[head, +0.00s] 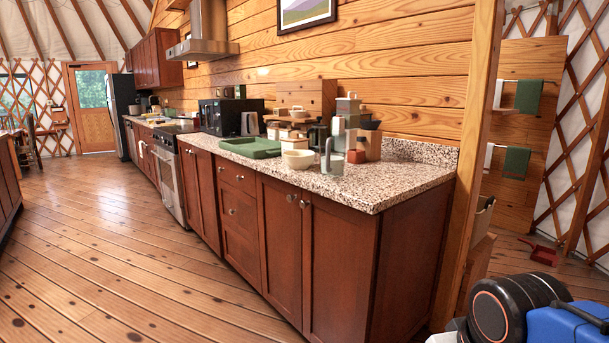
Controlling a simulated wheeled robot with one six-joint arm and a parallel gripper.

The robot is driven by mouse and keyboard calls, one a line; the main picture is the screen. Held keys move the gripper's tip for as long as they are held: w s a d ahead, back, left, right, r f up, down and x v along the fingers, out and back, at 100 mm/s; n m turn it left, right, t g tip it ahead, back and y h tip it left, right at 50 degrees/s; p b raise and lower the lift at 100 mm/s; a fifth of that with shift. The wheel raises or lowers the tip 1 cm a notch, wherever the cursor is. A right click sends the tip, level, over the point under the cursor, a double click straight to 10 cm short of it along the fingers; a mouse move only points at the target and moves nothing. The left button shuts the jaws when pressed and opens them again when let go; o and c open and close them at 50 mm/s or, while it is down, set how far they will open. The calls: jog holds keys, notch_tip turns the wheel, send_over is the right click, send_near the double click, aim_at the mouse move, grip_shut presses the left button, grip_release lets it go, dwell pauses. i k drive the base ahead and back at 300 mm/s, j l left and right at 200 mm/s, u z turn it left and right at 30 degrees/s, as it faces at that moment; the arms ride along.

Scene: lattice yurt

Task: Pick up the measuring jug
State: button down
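A clear, pale grey jug-like vessel (334,163), which looks like the measuring jug, stands upright near the front edge of the speckled granite counter (374,185), towards its near right end. A grey-green curved part like a handle shows on its left side. It is small in the picture, so markings cannot be made out. My gripper is not in view; only parts of my own arm show at the bottom right.
A green tray (250,148) lies left of the bowl. Behind stand a coffee maker (347,112), canisters and a wooden board (307,98). A black microwave (222,115) is farther left. The wood floor (120,240) before the cabinets is clear. A wooden post (470,150) stands right of the counter.

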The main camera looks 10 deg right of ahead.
aim_at(332, 143)
jog(key=i+j+z, duration=0.8)
jog(key=j, duration=0.2)
jog(key=k+l, duration=0.05)
jog(key=k, duration=0.05)
